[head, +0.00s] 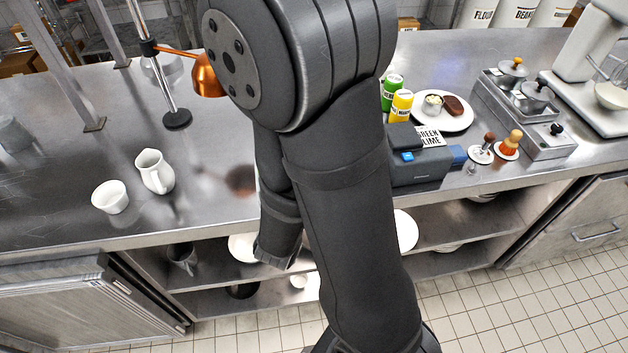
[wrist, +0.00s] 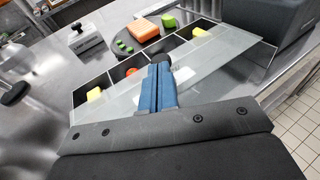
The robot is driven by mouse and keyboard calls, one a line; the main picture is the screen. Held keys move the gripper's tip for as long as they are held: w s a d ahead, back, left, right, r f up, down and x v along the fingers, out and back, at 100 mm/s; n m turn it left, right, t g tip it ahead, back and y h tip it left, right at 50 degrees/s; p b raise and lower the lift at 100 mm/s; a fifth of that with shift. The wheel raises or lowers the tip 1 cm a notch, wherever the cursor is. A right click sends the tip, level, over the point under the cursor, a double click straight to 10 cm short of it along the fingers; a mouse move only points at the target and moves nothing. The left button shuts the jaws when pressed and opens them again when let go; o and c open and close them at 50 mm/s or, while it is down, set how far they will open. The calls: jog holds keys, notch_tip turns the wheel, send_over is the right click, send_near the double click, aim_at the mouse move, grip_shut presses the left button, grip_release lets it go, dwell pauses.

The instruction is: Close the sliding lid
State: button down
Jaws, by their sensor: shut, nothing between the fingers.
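In the wrist view, a compartment box (wrist: 110,77) with dark compartments holds yellow and orange-red pieces. A pale translucent sliding lid (wrist: 222,57) lies across its near part, and the far compartments show uncovered. A black knob (wrist: 183,73) stands on the lid. In the head view my arm hides the box, the lid and my gripper.
Beyond the box are an orange block (wrist: 133,33), green pieces (wrist: 168,20) and a grey block with a black knob (wrist: 88,38). A dark device (head: 418,168) stands right of my arm. A white jug (head: 155,172) and cup (head: 110,197) stand left, with bare counter around them.

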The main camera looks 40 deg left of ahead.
jog(key=w+a, duration=0.3)
jog(key=shift+w+a, duration=0.3)
jog(key=shift+w, duration=0.1)
jog(key=shift+w+a+r, duration=0.1)
jog(key=shift+w+a, duration=0.05)
jog(key=shift+a, duration=0.15)
jog(key=v, duration=1.4)
jog(key=shift+d, duration=0.25)
jog(key=shift+x, duration=6.75)
jog(key=shift+a, duration=0.15)
